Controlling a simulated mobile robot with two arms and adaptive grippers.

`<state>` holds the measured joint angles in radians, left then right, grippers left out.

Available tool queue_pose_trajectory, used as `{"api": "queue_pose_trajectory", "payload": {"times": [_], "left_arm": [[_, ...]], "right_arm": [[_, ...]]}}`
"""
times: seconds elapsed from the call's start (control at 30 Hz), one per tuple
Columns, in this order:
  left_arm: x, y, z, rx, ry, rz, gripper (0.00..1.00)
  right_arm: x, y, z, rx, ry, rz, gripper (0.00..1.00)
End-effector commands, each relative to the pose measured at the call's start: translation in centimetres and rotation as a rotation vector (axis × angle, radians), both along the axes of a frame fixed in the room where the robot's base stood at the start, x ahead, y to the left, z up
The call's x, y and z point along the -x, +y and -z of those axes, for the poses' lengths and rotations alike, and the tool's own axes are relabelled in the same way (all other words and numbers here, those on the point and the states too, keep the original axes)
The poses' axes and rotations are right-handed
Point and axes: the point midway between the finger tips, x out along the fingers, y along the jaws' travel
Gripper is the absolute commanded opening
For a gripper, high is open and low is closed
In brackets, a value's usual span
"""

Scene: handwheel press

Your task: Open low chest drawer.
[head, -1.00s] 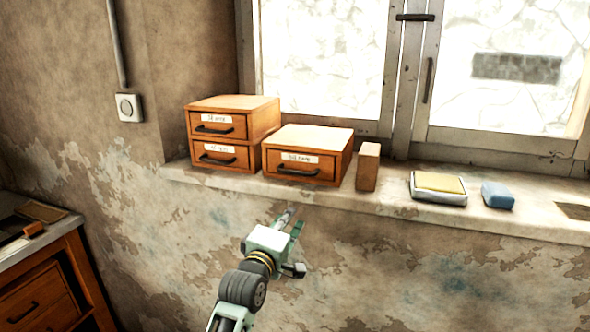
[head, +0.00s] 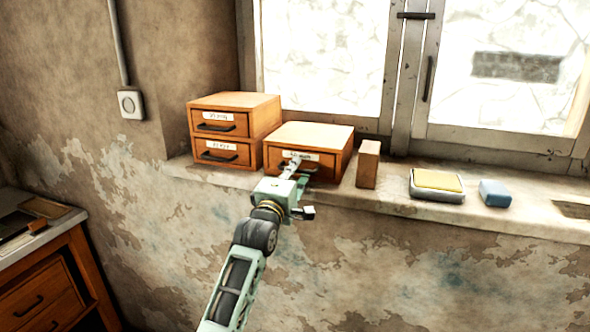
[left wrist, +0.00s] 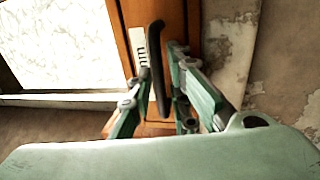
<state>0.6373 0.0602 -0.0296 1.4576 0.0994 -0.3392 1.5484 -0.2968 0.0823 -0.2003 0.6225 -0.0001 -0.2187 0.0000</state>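The low chest (head: 325,136) is a wooden box with one drawer on the window sill, right of a taller two-drawer chest. Its drawer front (head: 323,171) looks closed, with a white label, partly hidden by my gripper. My left gripper (head: 297,167) is at the drawer front, fingers open. In the left wrist view, the dark bar handle (left wrist: 157,62) lies between the spread green fingers (left wrist: 154,92), with the label (left wrist: 138,52) beside it. I cannot tell whether a finger touches the handle. My right gripper is not in view.
The two-drawer chest (head: 226,125) stands close on the left. A wooden block (head: 368,165), a yellow-topped pad (head: 437,182) and a blue block (head: 496,193) sit on the sill (head: 400,203) to the right. A wooden cabinet (head: 45,290) stands at lower left.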

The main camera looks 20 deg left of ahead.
Motion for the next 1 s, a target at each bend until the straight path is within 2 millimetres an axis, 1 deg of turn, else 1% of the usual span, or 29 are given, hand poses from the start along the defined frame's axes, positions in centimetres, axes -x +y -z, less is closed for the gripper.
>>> {"api": "queue_pose_trajectory", "payload": {"times": [0.27, 0.47, 1.0], "left_arm": [[-0.11, -0.01, 0.02, -0.001, 0.000, 0.000, 0.17], [-0.09, -0.02, 0.03, -0.001, 0.001, 0.000, 0.00], [0.05, -0.05, 0.02, 0.000, 0.002, 0.001, 0.00]], "right_arm": [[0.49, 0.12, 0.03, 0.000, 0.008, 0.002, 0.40], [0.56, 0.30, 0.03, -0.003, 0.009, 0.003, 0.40], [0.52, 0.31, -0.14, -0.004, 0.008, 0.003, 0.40]]}}
